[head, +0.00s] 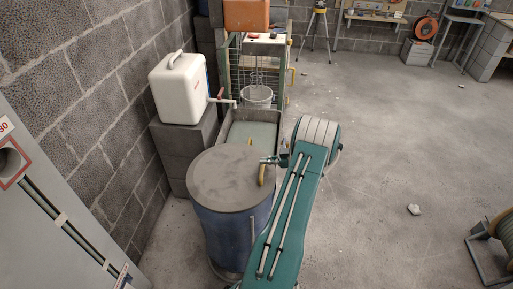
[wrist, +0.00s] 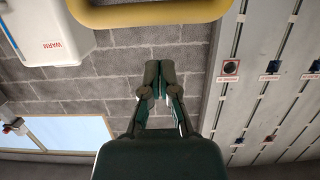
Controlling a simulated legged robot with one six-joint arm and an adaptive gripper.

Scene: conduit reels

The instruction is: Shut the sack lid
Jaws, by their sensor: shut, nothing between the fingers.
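No sack shows clearly, and I cannot tell for sure which part is its lid. A blue drum (head: 232,232) stands in front of me with a flat, round grey top (head: 225,180) on it. A curved yellow handle (head: 262,176) shows at the right side of this top; a yellow bar (wrist: 150,17) also crosses the top of the wrist view. Behind the drum is a grey box (head: 226,122) with a pale green inner face. My gripper (head: 268,160) is over the right part of the drum top, close to the yellow handle. In the wrist view its fingers (wrist: 160,70) are together and empty.
A white canister (head: 178,88) stands on grey blocks (head: 186,150) by the left wall. A frame with a clear bucket (head: 257,96) stands behind the box. A grey panel (head: 50,215) is at near left. The floor to the right is mostly clear, with a small stone (head: 413,209).

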